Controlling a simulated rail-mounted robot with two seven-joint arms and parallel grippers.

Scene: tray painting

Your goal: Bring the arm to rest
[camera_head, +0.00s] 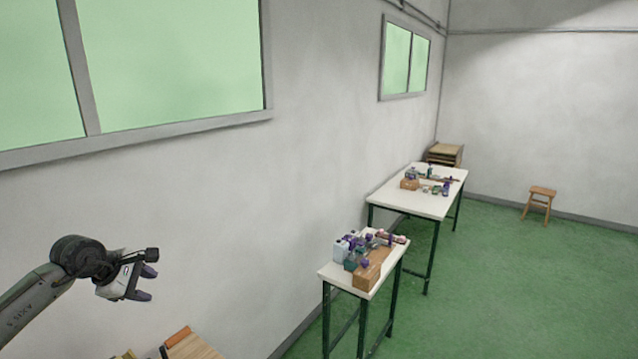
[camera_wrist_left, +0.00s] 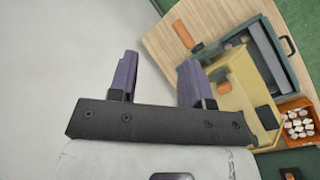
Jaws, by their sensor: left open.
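My left gripper (camera_head: 149,283) is at the lower left of the head view, in front of the grey wall and raised above a wooden surface. It is open, and nothing shows between its fingers. In the left wrist view its two purple fingers (camera_wrist_left: 158,75) stand apart. My left arm comes in from the lower left corner, bent at the wrist. My right gripper does not show in either view.
Below the gripper, a wooden tabletop (camera_wrist_left: 160,43) holds a green tray (camera_wrist_left: 290,75), a yellow container (camera_wrist_left: 232,85) and an orange box of white pieces (camera_wrist_left: 299,124). Two white tables (camera_head: 335,273) (camera_head: 430,206) with bottles stand farther right, with a stool (camera_head: 541,194). Green floor lies open.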

